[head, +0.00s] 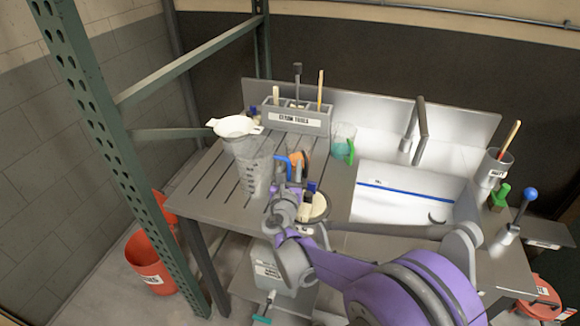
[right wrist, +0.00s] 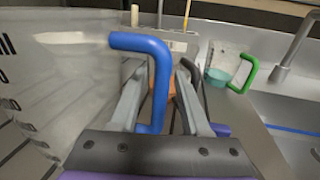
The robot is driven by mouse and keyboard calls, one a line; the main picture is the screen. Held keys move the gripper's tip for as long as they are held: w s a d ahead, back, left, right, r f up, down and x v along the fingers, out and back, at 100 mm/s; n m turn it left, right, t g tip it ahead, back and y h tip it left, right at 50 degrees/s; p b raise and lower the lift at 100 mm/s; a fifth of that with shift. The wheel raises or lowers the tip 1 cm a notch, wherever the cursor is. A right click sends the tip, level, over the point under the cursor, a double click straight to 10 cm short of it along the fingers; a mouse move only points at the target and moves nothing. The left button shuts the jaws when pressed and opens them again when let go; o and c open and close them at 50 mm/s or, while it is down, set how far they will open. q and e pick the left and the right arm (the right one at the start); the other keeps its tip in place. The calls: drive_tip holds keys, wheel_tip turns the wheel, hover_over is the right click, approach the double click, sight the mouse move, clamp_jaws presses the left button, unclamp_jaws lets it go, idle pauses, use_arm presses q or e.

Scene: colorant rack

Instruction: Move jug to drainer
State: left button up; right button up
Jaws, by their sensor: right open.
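A large clear jug (head: 252,172) with dark measuring marks and a blue handle (head: 283,164) stands on the slatted grey bench top (head: 205,185). In the right wrist view the jug's grey wall (right wrist: 60,85) fills the left side. The blue handle (right wrist: 160,85) runs down between the fingers of my right gripper (right wrist: 168,95), which is open. I cannot tell whether a finger touches it. In the head view my right arm partly hides the gripper. No part is clearly labelled as the drainer.
A smaller jug with a green handle (head: 345,150) stands near the sink (head: 400,215). An orange item (head: 298,158) is behind the gripper. A labelled tool holder (head: 297,121) stands at the back. A green rack post (head: 100,120) rises at left. An orange bucket (head: 150,262) is on the floor.

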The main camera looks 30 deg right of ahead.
drive_tip(key=v, duration=1.2)
drive_tip(key=shift+f, duration=0.1)
